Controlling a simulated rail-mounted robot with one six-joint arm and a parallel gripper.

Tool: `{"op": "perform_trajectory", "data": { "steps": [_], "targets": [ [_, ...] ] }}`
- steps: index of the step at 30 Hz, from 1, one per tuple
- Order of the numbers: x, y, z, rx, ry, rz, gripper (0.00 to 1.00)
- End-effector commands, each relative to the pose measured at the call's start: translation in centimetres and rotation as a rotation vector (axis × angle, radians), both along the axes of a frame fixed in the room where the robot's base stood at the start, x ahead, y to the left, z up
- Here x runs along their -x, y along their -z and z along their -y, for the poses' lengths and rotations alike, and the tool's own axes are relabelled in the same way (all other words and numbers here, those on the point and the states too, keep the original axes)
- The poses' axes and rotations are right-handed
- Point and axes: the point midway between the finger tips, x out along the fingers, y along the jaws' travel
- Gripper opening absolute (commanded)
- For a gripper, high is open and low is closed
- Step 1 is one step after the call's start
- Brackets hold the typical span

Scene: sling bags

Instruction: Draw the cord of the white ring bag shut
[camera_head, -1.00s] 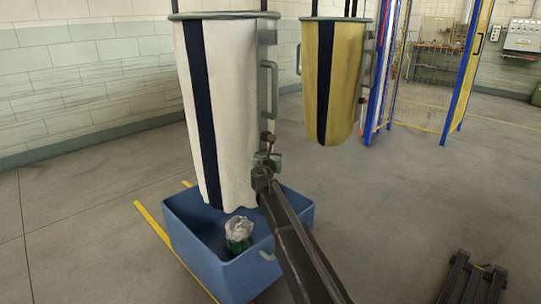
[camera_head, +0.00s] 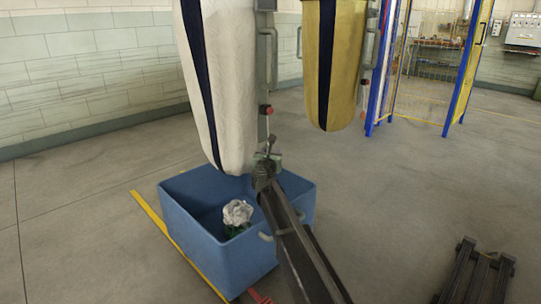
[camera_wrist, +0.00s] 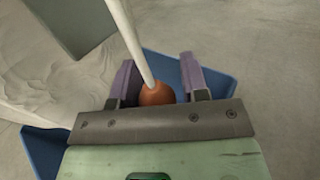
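The white ring bag (camera_head: 229,85), with a dark navy stripe, hangs at the upper centre in the head view. Its lower end tapers to a rounded, narrowed bottom over a blue bin. My gripper (camera_head: 268,160) is beside that lower end, on its right. In the wrist view a pale cord (camera_wrist: 130,38) runs down to an orange-brown ball (camera_wrist: 157,95). The bag's top ring is out of view.
The blue bin (camera_head: 190,245) stands below the bag, with a crumpled white and green item (camera_head: 238,214) inside. A yellow bag (camera_head: 343,65) hangs to the right. A dark slatted rack (camera_head: 475,272) lies at the lower right. Floor between is clear.

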Motion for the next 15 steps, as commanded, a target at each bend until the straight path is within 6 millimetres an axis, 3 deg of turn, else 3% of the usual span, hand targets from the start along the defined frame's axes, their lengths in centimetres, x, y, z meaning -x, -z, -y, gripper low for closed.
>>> {"op": "perform_trajectory", "data": {
  "steps": [5, 8, 15],
  "targets": [
    [0.4, 0.0, 0.0, 0.0, -0.001, 0.0, 0.41],
    [1.7, 0.0, -0.1, 0.0, -0.001, 0.0, 0.41],
    [7.6, 0.0, -0.4, 0.0, -0.002, 0.0, 0.41]
  ]
}}
